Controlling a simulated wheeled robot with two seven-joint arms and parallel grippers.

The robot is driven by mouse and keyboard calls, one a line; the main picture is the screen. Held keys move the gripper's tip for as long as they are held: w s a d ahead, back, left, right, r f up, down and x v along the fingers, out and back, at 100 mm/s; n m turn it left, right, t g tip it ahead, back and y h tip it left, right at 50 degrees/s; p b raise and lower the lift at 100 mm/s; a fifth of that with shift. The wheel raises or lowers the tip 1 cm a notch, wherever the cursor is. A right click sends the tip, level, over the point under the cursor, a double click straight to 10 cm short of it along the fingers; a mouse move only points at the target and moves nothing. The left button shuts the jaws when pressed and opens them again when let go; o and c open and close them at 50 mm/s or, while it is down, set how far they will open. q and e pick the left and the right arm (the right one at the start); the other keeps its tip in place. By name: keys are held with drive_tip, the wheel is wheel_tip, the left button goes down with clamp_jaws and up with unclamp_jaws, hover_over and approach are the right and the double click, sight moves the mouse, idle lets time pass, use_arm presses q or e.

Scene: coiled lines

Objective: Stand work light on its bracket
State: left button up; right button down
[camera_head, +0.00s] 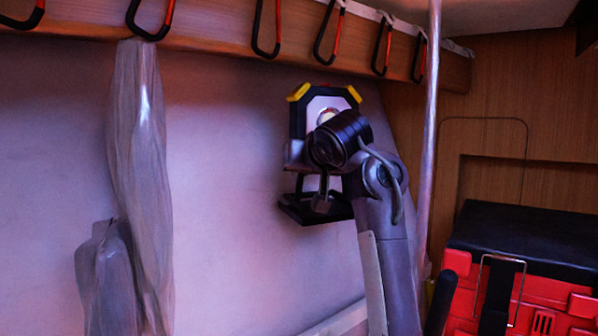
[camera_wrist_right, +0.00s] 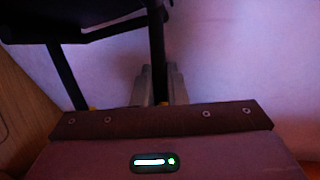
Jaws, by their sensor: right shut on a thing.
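The work light (camera_head: 298,118) is upright against the pale wall in the head view, with a black frame, yellow corners and a bright lamp face. A flat black base (camera_head: 296,212) sits below it. I cannot tell whether this base is the light's own stand or the bracket. My right gripper (camera_wrist_right: 159,88) is shut on a thin black upright bar (camera_wrist_right: 157,45) of the work light in the right wrist view. In the head view my right arm hides the light's middle and most of the grip. My left gripper is not in view.
Several hooks (camera_head: 265,35) hang from a wooden rail (camera_head: 220,38) above. Grey wrapped bundles (camera_head: 140,150) hang at the left. A pale pole (camera_head: 430,130) stands right of my arm. A red and black case (camera_head: 525,245) is at the lower right. The wall between bundles and light is clear.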

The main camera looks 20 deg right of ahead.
drive_tip(key=shift+f+b, duration=0.45)
idle(0.4)
drive_tip(key=c, duration=1.4)
unclamp_jaws()
drive_tip(key=shift+s, duration=0.15)
drive_tip(key=shift+o, duration=0.2)
drive_tip(key=shift+f, duration=0.25)
drive_tip(key=shift+s+b, duration=0.25)
drive_tip(key=shift+b, duration=0.1)
drive_tip(key=b+v, duration=0.3)
drive_tip(key=v, duration=0.4)
drive_tip(key=shift+r+b, duration=0.3)
drive_tip(key=shift+r, duration=0.1)
